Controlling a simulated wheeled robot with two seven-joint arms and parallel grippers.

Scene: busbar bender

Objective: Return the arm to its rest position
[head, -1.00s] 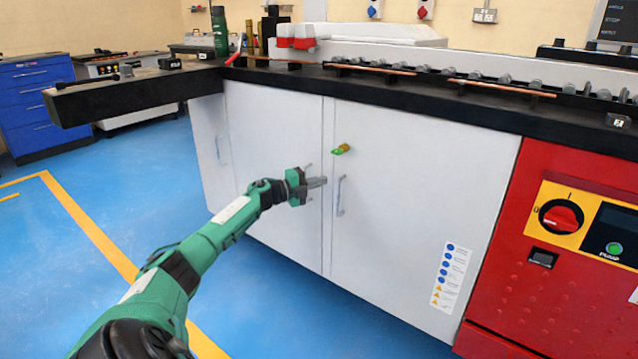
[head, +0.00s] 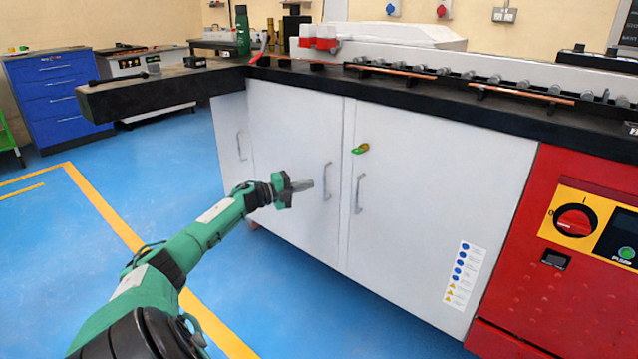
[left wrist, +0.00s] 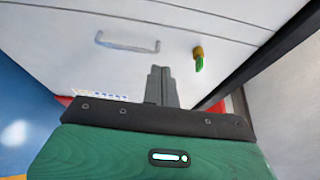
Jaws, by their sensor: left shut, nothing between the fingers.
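My left arm is green and black and reaches in from the lower left of the head view. Its gripper (head: 302,186) is shut and empty, in front of the white cabinet doors (head: 420,210) and left of the door handles. In the left wrist view the closed grey fingers (left wrist: 161,86) point toward the cabinet front. They look apart from the handle (left wrist: 127,46) and from the brass and green key (left wrist: 198,58). My right gripper is in no view.
A black worktop (head: 400,96) with copper bars (head: 525,94) runs above the cabinet, and its dark end (head: 150,94) juts out left. A red panel (head: 550,275) with a rotary switch (head: 575,221) stands right. Blue floor (head: 60,270) is open at left.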

